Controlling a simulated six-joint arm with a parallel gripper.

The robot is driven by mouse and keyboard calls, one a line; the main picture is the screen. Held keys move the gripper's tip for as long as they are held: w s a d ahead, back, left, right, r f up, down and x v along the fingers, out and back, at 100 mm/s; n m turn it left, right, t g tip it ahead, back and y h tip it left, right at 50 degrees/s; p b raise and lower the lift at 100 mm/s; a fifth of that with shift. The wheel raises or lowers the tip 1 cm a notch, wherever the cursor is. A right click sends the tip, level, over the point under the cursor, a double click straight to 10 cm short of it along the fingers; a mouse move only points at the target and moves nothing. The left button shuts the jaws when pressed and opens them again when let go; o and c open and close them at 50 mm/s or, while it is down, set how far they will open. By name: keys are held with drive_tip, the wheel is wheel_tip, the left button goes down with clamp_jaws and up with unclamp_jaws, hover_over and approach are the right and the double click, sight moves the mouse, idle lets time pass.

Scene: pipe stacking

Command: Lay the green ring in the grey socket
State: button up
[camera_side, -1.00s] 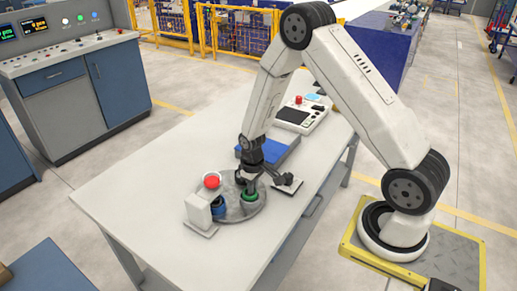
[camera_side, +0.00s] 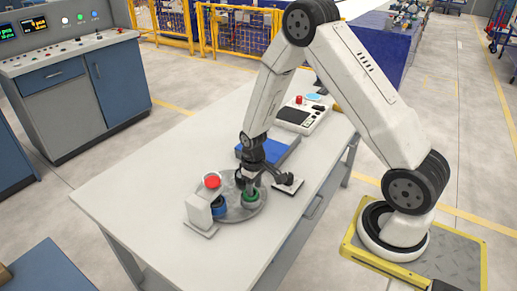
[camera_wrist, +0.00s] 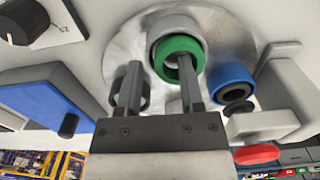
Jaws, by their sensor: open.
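The green ring (camera_wrist: 166,70) is at the grey socket (camera_wrist: 163,27) on a round metal plate (camera_wrist: 117,52). In the side view the green ring (camera_side: 249,195) shows just above the rim of the grey socket (camera_side: 250,205); I cannot tell how deep it sits. My gripper (camera_wrist: 160,62) is open and pointing down at the ring. In the wrist view one finger overlaps the ring's opening and the other is outside its left edge. In the side view my gripper (camera_side: 249,184) is right over the ring and partly hides it.
A blue ring (camera_wrist: 230,72) stands beside the socket, near a pale stand with a red button (camera_side: 212,181). A blue block (camera_side: 280,151) and a control box (camera_side: 300,119) lie behind on the table. The table's front left (camera_side: 130,195) is clear.

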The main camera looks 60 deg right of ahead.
wheel_tip(320, 180, up, 12)
drive_tip(key=shift+w+f, duration=0.15)
drive_tip(key=shift+f, duration=0.05)
idle(0.4)
idle(0.5)
drive_tip(key=s+a+r+t, duration=0.2)
drive_tip(key=s+a+r, duration=0.2)
drive_tip(key=s+a, duration=0.4)
drive_tip(key=shift+s+a+t, duration=0.3)
drive_tip(key=shift+s+a, duration=0.05)
drive_tip(key=shift+s, duration=0.85)
